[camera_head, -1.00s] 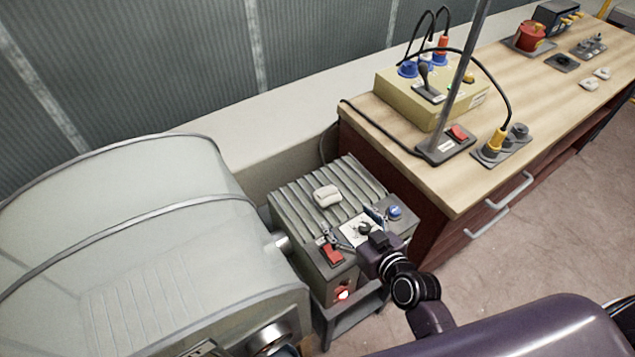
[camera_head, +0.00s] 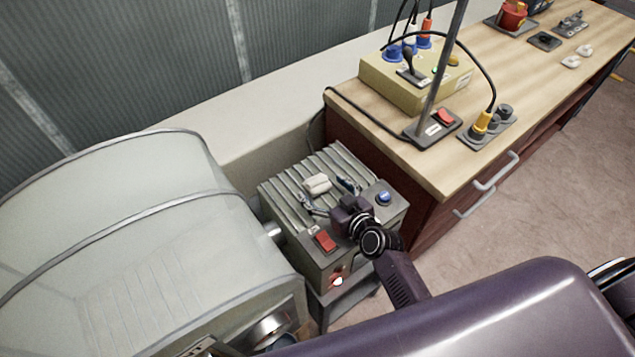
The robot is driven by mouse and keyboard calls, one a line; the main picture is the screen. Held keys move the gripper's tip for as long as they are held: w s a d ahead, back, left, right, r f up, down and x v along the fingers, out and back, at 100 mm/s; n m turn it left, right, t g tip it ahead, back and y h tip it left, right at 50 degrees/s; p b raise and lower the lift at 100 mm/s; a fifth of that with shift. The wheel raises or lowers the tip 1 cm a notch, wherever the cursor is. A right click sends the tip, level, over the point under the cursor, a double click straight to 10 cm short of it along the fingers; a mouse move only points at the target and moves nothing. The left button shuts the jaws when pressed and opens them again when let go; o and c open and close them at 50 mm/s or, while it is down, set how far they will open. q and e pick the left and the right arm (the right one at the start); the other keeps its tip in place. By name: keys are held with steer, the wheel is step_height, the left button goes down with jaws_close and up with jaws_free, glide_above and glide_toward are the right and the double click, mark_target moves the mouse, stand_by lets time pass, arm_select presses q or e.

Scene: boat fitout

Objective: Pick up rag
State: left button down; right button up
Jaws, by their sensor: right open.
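A small folded white rag (camera_head: 317,184) lies on the ribbed top of the grey metal box (camera_head: 290,203). My right gripper (camera_head: 325,194) is over the box, with its open fingers on either side of the rag's near end. I cannot tell whether the fingers touch the rag. The gripper's body hides part of the box's control panel. My left gripper is not in view.
A red switch (camera_head: 325,241) and a blue button (camera_head: 383,198) sit on the box beside my gripper. A wooden workbench (camera_head: 400,140) with a yellow connector box (camera_head: 405,82) stands to the right. A large pale rounded housing (camera_head: 120,230) stands close on the left.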

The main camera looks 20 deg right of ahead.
steer(key=c, duration=1.2)
steer(key=shift+o, duration=0.2)
steer(key=shift+r, duration=0.15)
